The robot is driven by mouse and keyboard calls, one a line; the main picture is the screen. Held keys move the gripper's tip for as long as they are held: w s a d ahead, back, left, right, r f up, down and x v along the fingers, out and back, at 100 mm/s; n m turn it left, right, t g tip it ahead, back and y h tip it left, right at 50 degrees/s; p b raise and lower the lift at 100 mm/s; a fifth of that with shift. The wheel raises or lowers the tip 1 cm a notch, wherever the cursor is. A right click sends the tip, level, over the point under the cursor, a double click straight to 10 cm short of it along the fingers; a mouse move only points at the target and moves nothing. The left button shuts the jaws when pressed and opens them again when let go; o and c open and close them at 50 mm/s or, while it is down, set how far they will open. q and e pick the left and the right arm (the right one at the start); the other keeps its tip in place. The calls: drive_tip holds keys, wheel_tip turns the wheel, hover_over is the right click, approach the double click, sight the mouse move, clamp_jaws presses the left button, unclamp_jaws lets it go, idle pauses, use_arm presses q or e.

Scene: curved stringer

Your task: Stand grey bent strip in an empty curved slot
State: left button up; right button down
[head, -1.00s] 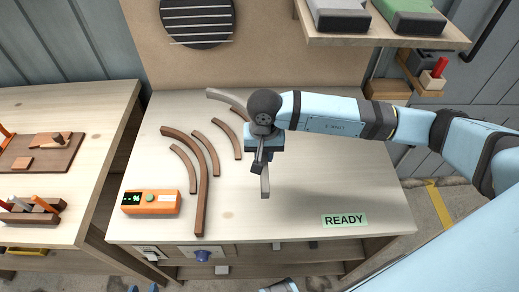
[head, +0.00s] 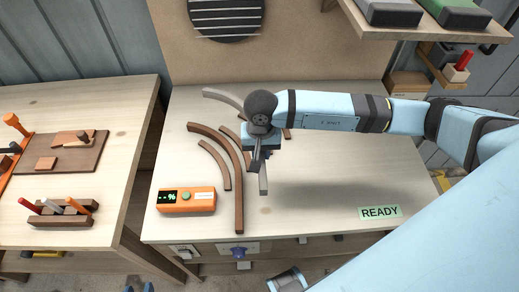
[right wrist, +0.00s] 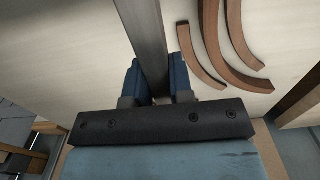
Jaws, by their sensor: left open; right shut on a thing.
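My right gripper (head: 258,155) is shut on the grey bent strip (head: 222,97). The strip's far end shows up-left of the gripper and its near end below it. In the right wrist view the grey strip (right wrist: 145,35) runs between the blue fingers. Curved brown pieces, a long one (head: 238,185) and a short one (head: 216,160) among them, lie on the bench (head: 330,195) left of and behind the gripper. Gaps show between them; I cannot tell which is a slot. The gripper hides part of them. Only the blue fingertips of my left gripper (head: 138,289) show, apart, at the bottom edge.
An orange box with a display (head: 187,200) stands at the bench's front left. A READY label (head: 380,212) lies front right. A side table (head: 110,110) with tools is at left. A shelf (head: 420,35) overhangs the back right.

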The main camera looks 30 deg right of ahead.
use_arm(q)
drive_tip(key=shift+d, duration=0.15)
use_arm(e)
drive_tip(key=shift+d, duration=0.1)
drive_tip(key=shift+f+b, duration=0.2)
drive_tip(key=shift+b, duration=0.45)
wheel_tip(320, 180, down, 8)
drive_tip(key=b, duration=0.7)
drive_tip(key=shift+r, duration=0.1)
drive_tip(key=shift+f+b, duration=0.55)
drive_tip(key=shift+b, duration=0.2)
use_arm(q)
wheel_tip(320, 180, down, 6)
drive_tip(key=w, duration=0.1)
drive_tip(key=shift+d, duration=0.45)
drive_tip(key=shift+a+r, duration=0.15)
drive_tip(key=shift+s+f, duration=0.15)
drive_tip(key=shift+f, duration=0.2)
use_arm(e)
drive_tip(key=shift+f, duration=0.15)
use_arm(q)
drive_tip(key=shift+f+b, duration=0.25)
drive_tip(key=shift+b, duration=0.1)
use_arm(e)
drive_tip(key=shift+f, duration=0.15)
